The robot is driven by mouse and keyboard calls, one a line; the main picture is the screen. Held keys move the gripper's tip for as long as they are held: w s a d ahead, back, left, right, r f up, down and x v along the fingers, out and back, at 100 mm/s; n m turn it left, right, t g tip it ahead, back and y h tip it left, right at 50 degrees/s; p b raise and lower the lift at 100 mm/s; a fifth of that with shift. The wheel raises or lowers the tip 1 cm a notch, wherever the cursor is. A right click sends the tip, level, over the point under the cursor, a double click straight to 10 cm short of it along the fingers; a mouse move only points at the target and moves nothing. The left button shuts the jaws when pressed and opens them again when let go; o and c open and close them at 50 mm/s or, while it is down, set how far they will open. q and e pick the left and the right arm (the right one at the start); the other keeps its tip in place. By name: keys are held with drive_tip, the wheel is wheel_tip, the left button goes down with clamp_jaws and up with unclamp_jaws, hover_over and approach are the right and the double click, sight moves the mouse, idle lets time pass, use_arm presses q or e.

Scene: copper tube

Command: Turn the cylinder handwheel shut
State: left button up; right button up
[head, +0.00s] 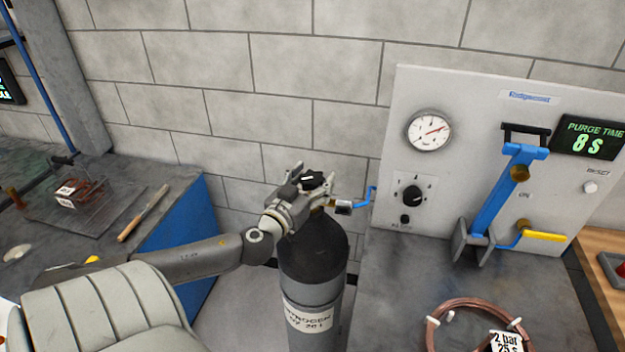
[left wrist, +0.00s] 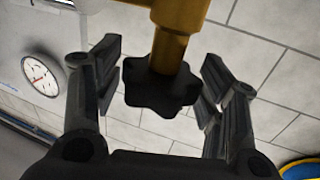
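The black handwheel (head: 312,181) tops the dark nitrogen cylinder (head: 312,248), which stands upright in the gap between two benches. My left gripper (head: 306,179) is at the top of the cylinder, with its fingers on either side of the handwheel. In the left wrist view the lobed handwheel (left wrist: 161,87) sits on a brass stem (left wrist: 168,50), between the two fingers of the left gripper (left wrist: 161,85). The fingers are open, with a narrow gap showing at each side of the wheel. My right gripper is not in view.
A blue hose (head: 364,198) runs from the cylinder valve to the panel (head: 465,110), which carries a gauge (head: 429,131), a knob and a blue lever (head: 500,195). A copper coil (head: 470,318) lies on the right bench. The left bench (head: 165,190) holds a wooden-handled tool.

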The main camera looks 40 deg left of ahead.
use_arm(q)
drive_tip(key=c, duration=0.6)
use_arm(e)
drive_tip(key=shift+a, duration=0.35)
